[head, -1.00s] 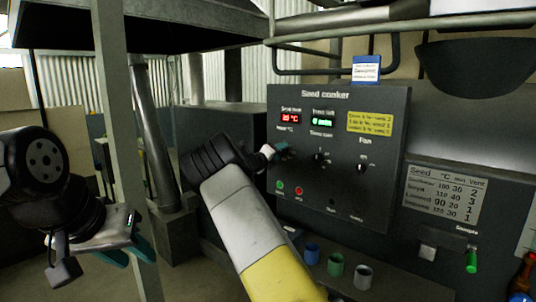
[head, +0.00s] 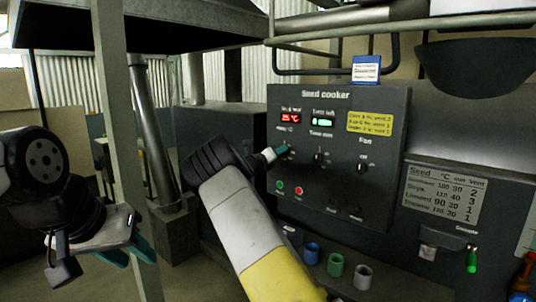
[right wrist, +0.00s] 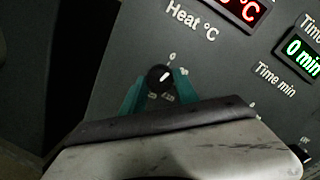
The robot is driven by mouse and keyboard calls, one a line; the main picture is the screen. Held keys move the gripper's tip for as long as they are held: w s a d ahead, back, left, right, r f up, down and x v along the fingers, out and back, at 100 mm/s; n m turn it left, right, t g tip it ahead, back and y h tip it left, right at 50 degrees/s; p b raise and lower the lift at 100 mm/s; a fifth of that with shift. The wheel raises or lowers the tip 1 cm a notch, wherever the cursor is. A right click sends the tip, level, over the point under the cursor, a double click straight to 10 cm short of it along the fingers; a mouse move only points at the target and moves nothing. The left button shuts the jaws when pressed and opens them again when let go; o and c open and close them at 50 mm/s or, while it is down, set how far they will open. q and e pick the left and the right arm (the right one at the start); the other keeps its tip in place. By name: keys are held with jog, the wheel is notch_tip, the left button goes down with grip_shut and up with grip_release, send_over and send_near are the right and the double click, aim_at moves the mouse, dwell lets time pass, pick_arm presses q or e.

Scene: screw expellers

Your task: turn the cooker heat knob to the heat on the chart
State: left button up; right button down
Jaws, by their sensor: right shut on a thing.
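The seed cooker panel (head: 338,205) is dark grey, with a red heat display (head: 290,117), a green time display (head: 323,122) and knobs below them. My right gripper (head: 281,153) is at the heat knob. In the right wrist view the black heat knob (right wrist: 160,79), with a white pointer mark, sits between the green fingertips of the right gripper (right wrist: 158,88), which is shut on it. The pointer tilts up and to the right. The chart (head: 443,193) lists seeds with °C, min and vent columns. My left gripper (head: 128,252) is at the left; its fingers look apart and empty.
A blue-and-white card (head: 366,69) stands on top of the panel. A yellow note (head: 370,122) is on the panel. Blue, green and grey cups (head: 335,264) stand on the ledge below. A grey post (head: 120,140) rises between my arms.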

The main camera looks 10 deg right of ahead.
jog(key=shift+w+a+f+m+g+h, duration=0.1)
jog(key=shift+m+g+h, duration=0.35)
jog(key=shift+m, duration=5.45)
jog(key=shift+w+a+r+m+g+h, duration=0.15)
jog(key=shift+m+g, duration=0.45)
jog(key=shift+m, duration=5.3)
jog(key=shift+s+f+m+g+h, duration=0.15)
jog(key=shift+m+g+h, duration=0.35)
jog(key=shift+m, duration=5.4)
jog(key=shift+w, duration=0.15)
jog(key=c, duration=0.9)
grip_release()
jog(key=shift+g, duration=0.25)
